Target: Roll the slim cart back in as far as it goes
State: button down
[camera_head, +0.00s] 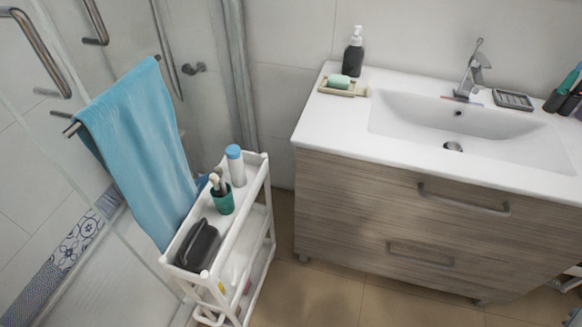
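The slim white cart (237,232) stands upright on the floor between the glass shower wall and the wooden sink cabinet (430,215). Its far end is near the tiled back wall. A strip of bare floor separates it from the cabinet. On its top tier are a white bottle with a blue cap (235,166), a green cup (222,198) holding brushes, and a dark bag-like item (197,246). Lower tiers hold items that I see only partly. My gripper does not show in this view.
A blue towel (137,147) hangs from a bar on the shower glass, close to the cart's left side. The white sink top (343,124) carries a soap dispenser (353,52) and a soap dish (339,87). The floor (320,291) in front of the cabinet is clear.

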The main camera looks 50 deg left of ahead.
aim_at(209, 246)
jog(key=u, duration=3.3)
